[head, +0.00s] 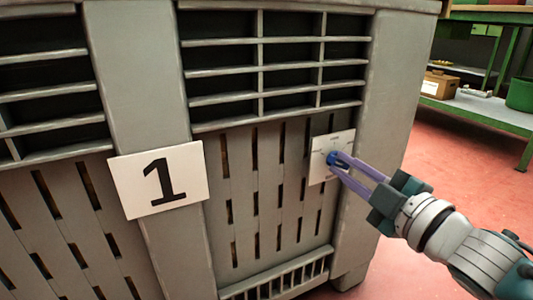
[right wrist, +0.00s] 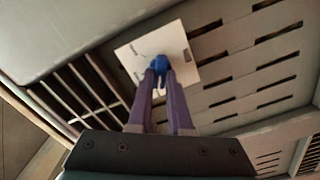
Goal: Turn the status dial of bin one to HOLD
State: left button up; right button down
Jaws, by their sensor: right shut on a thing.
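Bin one is a large grey slatted bin (head: 140,70) with a white plate bearing a black "1" (head: 158,180) on its front. The status dial is a small blue knob (head: 333,158) on a white label plate (head: 318,173) near the bin's right corner post. It also shows in the right wrist view as a blue knob (right wrist: 159,64) on the white plate (right wrist: 178,42). My right gripper (head: 341,163) is shut on the dial with its purple fingers. The fingers hide part of the dial, and the lettering is too small to read. My left gripper is not in view.
Right of the bin is open red floor (head: 440,160). A green-framed table (head: 480,113) stands at the back right with a cardboard box (head: 439,85) and a green container (head: 520,94) on it.

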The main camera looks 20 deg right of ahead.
dwell(0.4)
jog(key=c, duration=0.8)
grip_release()
jog(key=shift+c, duration=0.2)
jog(key=shift+s, duration=0.1)
jog(key=shift+s+r+p, duration=0.1)
jog(key=shift+s+p, duration=0.2)
jog(key=s+p, duration=0.3)
jog(key=s, duration=0.6)
jog(key=shift+d, duration=0.4)
